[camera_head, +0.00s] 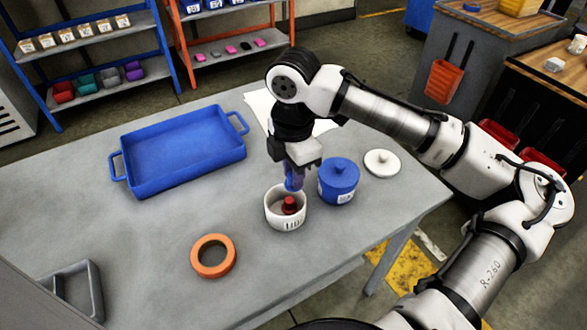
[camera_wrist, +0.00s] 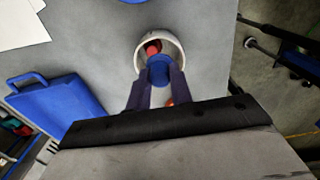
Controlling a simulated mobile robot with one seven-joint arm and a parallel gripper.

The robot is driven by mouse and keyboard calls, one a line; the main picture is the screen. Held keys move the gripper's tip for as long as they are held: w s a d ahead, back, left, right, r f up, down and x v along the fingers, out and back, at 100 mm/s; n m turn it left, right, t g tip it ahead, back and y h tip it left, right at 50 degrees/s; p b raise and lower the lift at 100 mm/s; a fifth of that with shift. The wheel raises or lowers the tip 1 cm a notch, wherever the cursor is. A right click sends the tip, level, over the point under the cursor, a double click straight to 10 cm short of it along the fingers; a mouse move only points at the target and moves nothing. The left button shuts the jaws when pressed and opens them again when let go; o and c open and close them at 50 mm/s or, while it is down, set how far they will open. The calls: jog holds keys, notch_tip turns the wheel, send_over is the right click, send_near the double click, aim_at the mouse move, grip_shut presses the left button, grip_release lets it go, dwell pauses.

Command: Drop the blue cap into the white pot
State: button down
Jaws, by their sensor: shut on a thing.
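The white pot (camera_head: 286,219) stands uncovered on the grey table, with a red piece (camera_head: 290,204) inside it. My gripper (camera_head: 293,180) is above the pot, its fingers pointing down and shut on the blue cap (camera_head: 291,187). In the wrist view the blue cap (camera_wrist: 159,70) sits between the two dark fingertips (camera_wrist: 157,84), over the opening of the white pot (camera_wrist: 177,45). The red piece (camera_wrist: 152,46) shows beside the cap in that view. The fingers partly hide the cap in the head view.
A blue lidded pot (camera_head: 339,186) stands close on the right of the white pot, with a white lid (camera_head: 382,163) beyond it. A blue tray (camera_head: 183,160) lies at the left and an orange ring (camera_head: 213,257) in front. White paper (camera_head: 260,106) lies behind my gripper.

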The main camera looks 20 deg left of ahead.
jog(key=c, duration=1.2)
grip_release()
jog(key=shift+o, duration=0.2)
notch_tip(320, 180, up, 14)
jog(key=shift+s+f, duration=0.1)
jog(key=shift+f, duration=0.05)
